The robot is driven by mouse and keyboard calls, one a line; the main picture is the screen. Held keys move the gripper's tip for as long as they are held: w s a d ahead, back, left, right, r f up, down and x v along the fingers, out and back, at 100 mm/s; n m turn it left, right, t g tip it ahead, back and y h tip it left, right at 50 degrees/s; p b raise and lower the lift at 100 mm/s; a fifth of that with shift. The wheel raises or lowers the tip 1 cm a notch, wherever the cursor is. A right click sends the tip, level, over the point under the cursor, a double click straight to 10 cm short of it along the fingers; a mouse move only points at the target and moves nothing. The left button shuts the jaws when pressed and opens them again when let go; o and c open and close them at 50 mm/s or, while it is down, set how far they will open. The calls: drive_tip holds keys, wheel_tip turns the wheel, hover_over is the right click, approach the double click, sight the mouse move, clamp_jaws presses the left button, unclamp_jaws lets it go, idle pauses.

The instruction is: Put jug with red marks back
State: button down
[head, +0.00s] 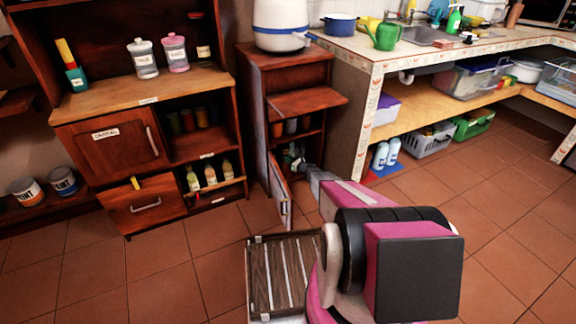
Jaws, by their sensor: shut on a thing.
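My gripper (296,160) reaches into the lower compartment of the narrow wooden cabinet (305,100), small and far off in the head view. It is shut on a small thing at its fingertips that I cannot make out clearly. I cannot clearly see a jug with red marks. Several small containers (291,126) stand on the cabinet's inner shelf, just above my gripper. The cabinet's lower door (280,190) stands open to the left of my gripper.
A slatted wooden crate (284,272) is on the tiled floor, left of my arm. A dresser (140,82) with lidded jars and bottles stands left. A tiled counter (400,50) with a lower shelf stands right. Floor on the right is clear.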

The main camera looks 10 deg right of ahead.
drive_tip(key=shift+w+a+f, duration=0.1)
drive_tip(key=shift+f, duration=0.8)
drive_tip(key=shift+w+a+f, duration=0.1)
drive_tip(key=shift+f, duration=0.95)
drive_tip(key=c, duration=1.2)
unclamp_jaws()
drive_tip(key=shift+o, duration=0.2)
drive_tip(key=shift+r, duration=0.15)
